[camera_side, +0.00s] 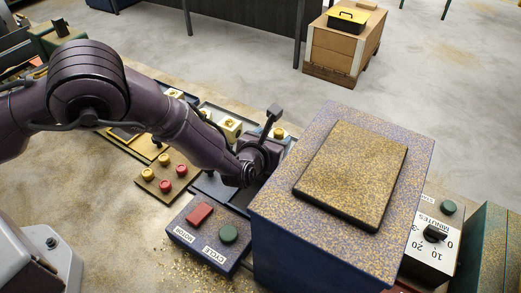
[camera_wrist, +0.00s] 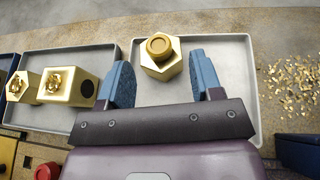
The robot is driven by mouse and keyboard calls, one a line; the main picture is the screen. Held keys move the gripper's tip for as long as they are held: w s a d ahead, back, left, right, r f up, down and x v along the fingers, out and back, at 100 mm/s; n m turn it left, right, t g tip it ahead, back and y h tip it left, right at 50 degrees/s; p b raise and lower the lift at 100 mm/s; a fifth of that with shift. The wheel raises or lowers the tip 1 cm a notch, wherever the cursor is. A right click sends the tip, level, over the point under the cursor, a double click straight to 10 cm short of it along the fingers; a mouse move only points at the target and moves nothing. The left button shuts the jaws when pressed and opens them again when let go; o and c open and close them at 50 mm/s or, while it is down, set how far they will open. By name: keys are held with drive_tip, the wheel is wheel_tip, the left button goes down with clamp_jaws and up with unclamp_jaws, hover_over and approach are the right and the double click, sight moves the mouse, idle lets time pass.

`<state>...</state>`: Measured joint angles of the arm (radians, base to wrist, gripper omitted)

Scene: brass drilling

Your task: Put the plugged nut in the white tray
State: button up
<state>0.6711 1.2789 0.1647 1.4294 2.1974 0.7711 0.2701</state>
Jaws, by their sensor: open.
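The plugged nut (camera_wrist: 160,68) is a brass hexagonal piece with a round brass plug on top. It stands upright at the upper left of a pale, whitish tray (camera_wrist: 230,47) in the wrist view. My gripper (camera_wrist: 158,62) is open, with its two blue fingers apart, one on each side of the nut in the picture. I see a gap between the nut and each finger; their heights relative to it I cannot tell. In the side view the fingertips are hidden behind my wrist and the blue housing.
Another pale tray (camera_wrist: 75,50) on the left holds two brass pieces with shavings, a hex nut (camera_wrist: 25,86) and a block (camera_wrist: 70,87). A tall speckled blue housing (camera_side: 320,200) stands close right of my wrist. A button box (camera_side: 210,230) is in front. Brass chips (camera_wrist: 290,85) lie right.

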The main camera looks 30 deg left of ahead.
drive_tip(key=v, duration=0.8)
drive_tip(key=shift+s+r, duration=0.15)
drive_tip(key=shift+s, duration=0.2)
drive_tip(key=s+a+r+n+g+y, duration=0.2)
drive_tip(key=a+r+n+g+y, duration=0.1)
drive_tip(key=a+r+n, duration=0.6)
drive_tip(key=s+a+r+n+g+y, duration=0.2)
drive_tip(key=a+r+n+g+y, duration=0.15)
drive_tip(key=a+r+n, duration=0.55)
drive_tip(key=s+a+r+n+g+h, duration=0.2)
drive_tip(key=s+a+r+n+g, duration=0.1)
drive_tip(key=s+a+r+n, duration=0.5)
drive_tip(key=s+d+r+n+t+h, duration=0.1)
drive_tip(key=s+n+h, duration=0.2)
drive_tip(key=s, duration=0.4)
drive_tip(key=s+d+r+n+h, duration=0.2)
drive_tip(key=s+n+h, duration=0.1)
drive_tip(key=s+n, duration=0.2)
drive_tip(key=shift+s+d+t, duration=0.3)
drive_tip(key=shift+s+t, duration=0.05)
drive_tip(key=shift+s, duration=0.75)
